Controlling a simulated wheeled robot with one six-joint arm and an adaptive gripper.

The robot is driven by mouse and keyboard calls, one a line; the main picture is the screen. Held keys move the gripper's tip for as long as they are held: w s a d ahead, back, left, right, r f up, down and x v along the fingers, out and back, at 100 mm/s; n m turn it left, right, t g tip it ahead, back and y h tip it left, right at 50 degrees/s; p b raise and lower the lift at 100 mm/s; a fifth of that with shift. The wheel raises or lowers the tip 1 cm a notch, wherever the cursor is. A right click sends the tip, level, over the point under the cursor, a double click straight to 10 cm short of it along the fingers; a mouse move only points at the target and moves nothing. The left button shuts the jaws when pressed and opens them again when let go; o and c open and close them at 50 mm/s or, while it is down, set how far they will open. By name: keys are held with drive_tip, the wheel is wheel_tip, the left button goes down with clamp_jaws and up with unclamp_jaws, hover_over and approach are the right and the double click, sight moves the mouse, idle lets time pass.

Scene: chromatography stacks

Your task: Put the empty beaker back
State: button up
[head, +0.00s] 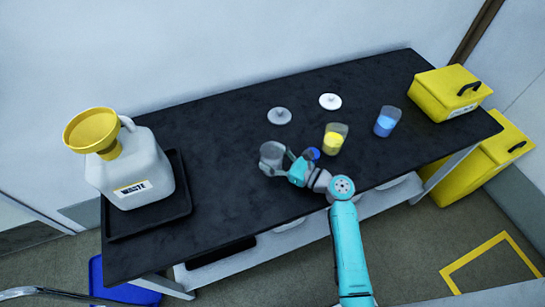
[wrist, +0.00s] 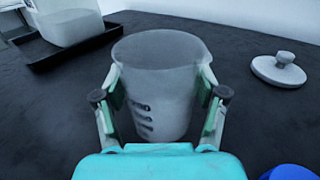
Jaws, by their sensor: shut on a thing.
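The empty beaker (head: 271,154) is clear grey with dark marks on its side. It also shows upright in the wrist view (wrist: 161,75). My gripper (head: 287,168) is shut on it, one finger on each side, as the wrist view (wrist: 160,105) shows. The beaker is over the middle of the black bench (head: 228,190); I cannot tell whether its base touches the top. A beaker of yellow liquid (head: 334,138) and a beaker of blue liquid (head: 386,121) stand to the right.
A grey lid (head: 279,116) and a white lid (head: 330,101) lie behind. A small blue item (head: 313,153) is beside my gripper. A waste jug (head: 135,170) with a yellow funnel (head: 92,131) stands on a black tray (head: 150,222) at left. A yellow box (head: 448,93) is at right.

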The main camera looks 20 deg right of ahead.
drive_tip(key=shift+f, duration=0.1)
drive_tip(key=o, duration=1.3)
drive_tip(key=v, duration=1.2)
